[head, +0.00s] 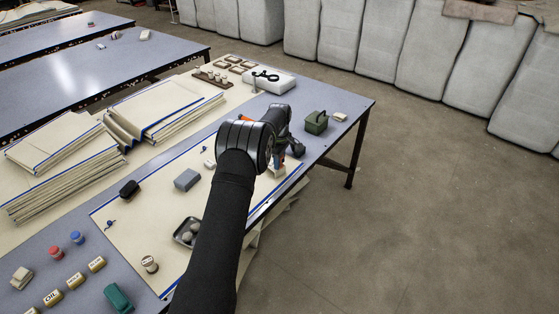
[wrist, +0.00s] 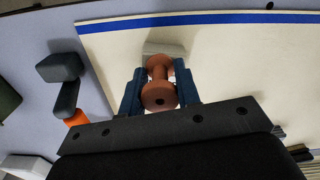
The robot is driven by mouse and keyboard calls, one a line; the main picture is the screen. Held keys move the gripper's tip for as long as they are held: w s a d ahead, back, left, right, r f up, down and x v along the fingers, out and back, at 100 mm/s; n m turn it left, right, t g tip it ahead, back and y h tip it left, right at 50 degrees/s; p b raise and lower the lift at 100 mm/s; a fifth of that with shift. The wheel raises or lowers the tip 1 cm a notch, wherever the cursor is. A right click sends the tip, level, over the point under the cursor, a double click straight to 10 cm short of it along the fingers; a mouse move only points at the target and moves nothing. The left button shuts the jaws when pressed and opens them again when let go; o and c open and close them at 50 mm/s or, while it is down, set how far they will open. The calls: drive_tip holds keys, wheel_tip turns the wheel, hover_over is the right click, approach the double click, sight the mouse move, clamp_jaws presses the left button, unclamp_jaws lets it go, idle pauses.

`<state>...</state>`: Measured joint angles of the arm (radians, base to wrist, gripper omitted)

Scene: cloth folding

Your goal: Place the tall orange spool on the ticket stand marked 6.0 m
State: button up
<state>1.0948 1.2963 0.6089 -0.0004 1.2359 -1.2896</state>
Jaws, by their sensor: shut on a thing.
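The tall orange spool (wrist: 159,93) is between the two blue fingers of my gripper (wrist: 160,92) in the wrist view. The fingers are shut on it, one on each side, and its round end faces the camera. A pale grey block (wrist: 165,48) shows just beyond the spool; I cannot read any mark on it or tell if they touch. In the head view my gripper (head: 279,166) is over the right edge of the cream cloth, partly hidden by my arm. Several tan labelled stands (head: 75,280) are at the lower left; their print is too small to read surely.
The cream cloth (head: 130,222) with blue edging carries a grey block (head: 187,179), a black tray of stones (head: 187,231) and a small spool (head: 149,264). Red (head: 55,252) and blue (head: 77,237) spools stand left.

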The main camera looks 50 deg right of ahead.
drive_tip(key=shift+f, duration=0.15)
drive_tip(key=o, duration=1)
drive_tip(key=shift+c, duration=0.2)
wheel_tip(320, 180, up, 12)
drive_tip(key=shift+r, duration=0.2)
drive_tip(key=shift+f, duration=4.1)
